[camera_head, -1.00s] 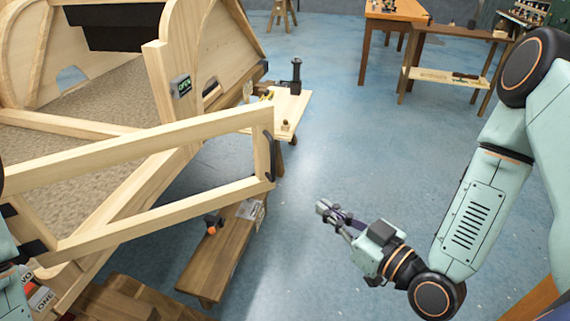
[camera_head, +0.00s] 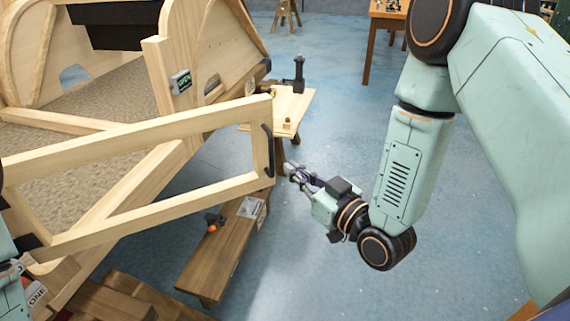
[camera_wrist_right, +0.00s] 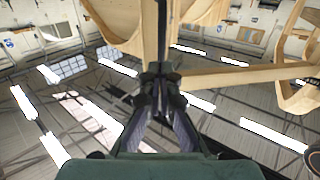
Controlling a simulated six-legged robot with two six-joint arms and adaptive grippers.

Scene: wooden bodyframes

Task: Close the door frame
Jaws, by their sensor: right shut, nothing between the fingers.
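The wooden door frame (camera_head: 140,137) stands open, swung out from the wooden bodyframe (camera_head: 158,75). A black handle (camera_head: 267,150) sits on its free end. My right gripper (camera_head: 291,170) is shut and empty, just right of the door's free end, with a small gap seeming to lie between them. In the right wrist view the shut fingers (camera_wrist_right: 160,82) point toward a dark vertical bar and pale wooden beams (camera_wrist_right: 235,75); contact cannot be told. At the left edge only parts of my left arm show; its gripper is not in view.
A low wooden bench (camera_head: 222,250) stands below the door with an orange-and-black tool (camera_head: 213,223) on it. A small table (camera_head: 290,107) with a vise stands behind the door's end. Open blue floor (camera_head: 340,120) lies around my right arm.

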